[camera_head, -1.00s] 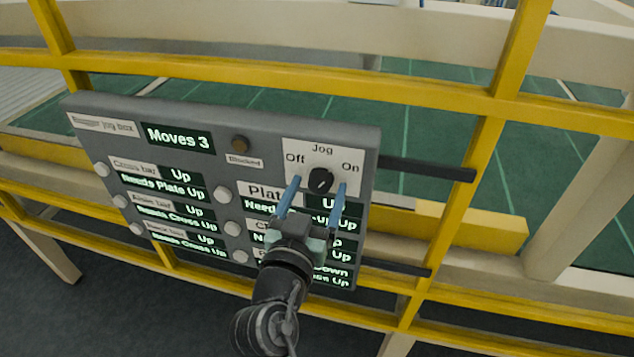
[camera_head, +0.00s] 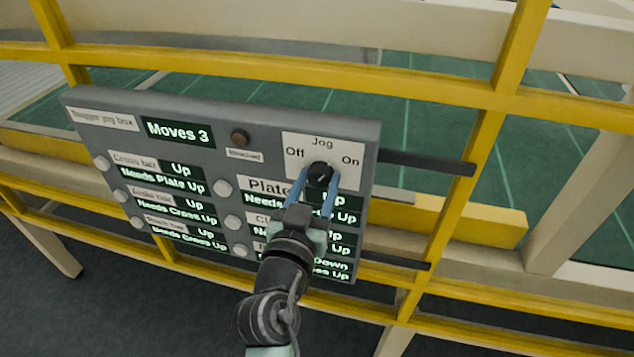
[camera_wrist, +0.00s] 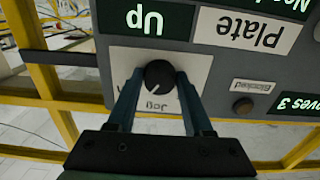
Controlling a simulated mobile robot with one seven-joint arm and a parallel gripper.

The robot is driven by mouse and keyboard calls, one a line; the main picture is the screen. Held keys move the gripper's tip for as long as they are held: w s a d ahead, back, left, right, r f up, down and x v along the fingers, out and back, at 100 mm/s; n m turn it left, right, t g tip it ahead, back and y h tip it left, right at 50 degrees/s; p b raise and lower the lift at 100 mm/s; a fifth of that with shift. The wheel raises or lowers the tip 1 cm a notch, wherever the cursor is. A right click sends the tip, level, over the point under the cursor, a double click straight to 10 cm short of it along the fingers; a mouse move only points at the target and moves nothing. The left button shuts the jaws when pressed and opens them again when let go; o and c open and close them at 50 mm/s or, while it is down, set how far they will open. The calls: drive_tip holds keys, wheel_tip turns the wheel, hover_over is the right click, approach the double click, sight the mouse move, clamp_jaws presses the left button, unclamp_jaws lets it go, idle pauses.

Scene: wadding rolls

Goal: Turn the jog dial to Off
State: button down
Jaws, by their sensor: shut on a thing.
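The jog dial (camera_head: 320,173) is a round black knob on a white plate (camera_head: 350,148) at the upper right of the grey jog box. Off is printed at its upper left and On at its upper right. In the wrist view, seen upside down, the dial (camera_wrist: 160,76) has a white mark pointing lower left, toward the On side. My gripper (camera_head: 319,177) has its two blue fingers shut on the dial, one on each side. The wrist view also shows my gripper (camera_wrist: 160,80) around the knob. The fingers hide the Off and On words there.
The grey box (camera_head: 215,110) carries a lit Moves 3 display (camera_head: 178,132), a brown Blocked lamp (camera_head: 240,138), several pale round buttons and lit labels. Yellow rails (camera_head: 430,90) run behind and around it. Dark bars (camera_head: 425,165) hold the box at right.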

drive_tip(key=shift+n, duration=0.3)
drive_tip(key=n, duration=0.2)
drive_tip(key=shift+n, duration=0.3)
drive_tip(key=n, duration=0.3)
drive_tip(key=shift+n, duration=0.3)
drive_tip(key=n+p, duration=0.1)
drive_tip(key=n, duration=0.2)
drive_tip(key=shift+n, duration=0.3)
drive_tip(key=shift+n+p, duration=0.5)
drive_tip(key=shift+n, duration=1.4)
drive_tip(key=shift+c, duration=1.6)
unclamp_jaws()
